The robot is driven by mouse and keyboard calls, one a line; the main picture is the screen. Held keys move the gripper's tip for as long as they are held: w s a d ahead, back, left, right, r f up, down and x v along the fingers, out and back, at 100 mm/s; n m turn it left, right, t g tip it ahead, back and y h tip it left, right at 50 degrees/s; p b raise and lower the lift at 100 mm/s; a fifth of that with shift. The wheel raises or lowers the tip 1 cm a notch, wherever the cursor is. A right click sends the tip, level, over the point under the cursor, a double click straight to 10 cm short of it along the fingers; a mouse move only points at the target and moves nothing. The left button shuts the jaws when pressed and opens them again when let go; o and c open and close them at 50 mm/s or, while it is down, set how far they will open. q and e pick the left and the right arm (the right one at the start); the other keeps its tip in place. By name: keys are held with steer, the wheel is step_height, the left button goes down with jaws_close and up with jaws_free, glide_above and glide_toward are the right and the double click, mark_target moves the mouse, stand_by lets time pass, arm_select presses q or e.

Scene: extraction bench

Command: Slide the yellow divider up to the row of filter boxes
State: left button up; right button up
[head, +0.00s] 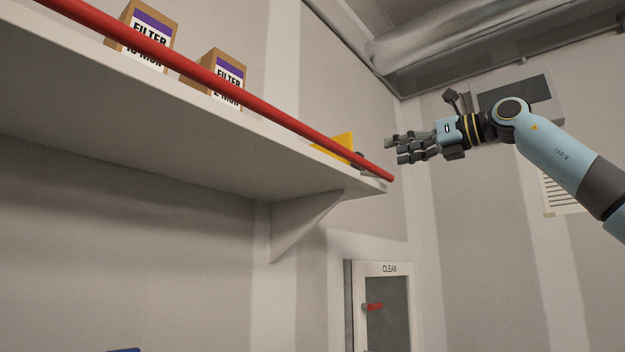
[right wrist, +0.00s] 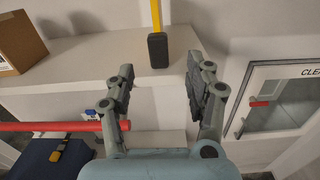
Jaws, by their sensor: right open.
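The yellow divider (head: 338,146) stands upright near the right end of the high shelf (head: 180,150), partly hidden by the red rail. In the right wrist view the divider (right wrist: 156,14) shows edge-on with a dark block (right wrist: 157,50) at its near end. Two filter boxes (head: 146,36) (head: 216,76) stand on the shelf to the left, with a gap before the divider; a box (right wrist: 18,42) also shows at left in the wrist view. My right gripper (head: 394,151) is open, right of the shelf end. In its wrist view the divider's block lies beyond and between the fingers (right wrist: 158,82). My left gripper is out of view.
A red rail (head: 250,102) runs along the shelf's front edge. A bracket (head: 293,222) supports the shelf. A cabinet marked CLEAN (head: 388,300) is below right. A dark blue case (right wrist: 48,160) lies low at left in the wrist view. A duct (head: 470,30) runs overhead.

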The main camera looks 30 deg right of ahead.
mark_target(360, 152)
steer(key=p+x, duration=0.2)
steer(key=x, duration=0.1)
steer(key=r+p+x, duration=0.1)
steer(key=x, duration=0.2)
steer(key=p+x, duration=0.2)
steer(key=x, duration=0.2)
steer(key=shift+a+r+p, duration=0.15)
steer(key=shift+p, duration=0.2)
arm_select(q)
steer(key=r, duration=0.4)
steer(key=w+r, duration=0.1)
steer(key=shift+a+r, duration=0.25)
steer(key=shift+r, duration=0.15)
arm_select(e)
steer(key=shift+w+a, duration=0.1)
steer(key=shift+w, duration=0.25)
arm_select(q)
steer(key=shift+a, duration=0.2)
arm_select(e)
jaws_close()
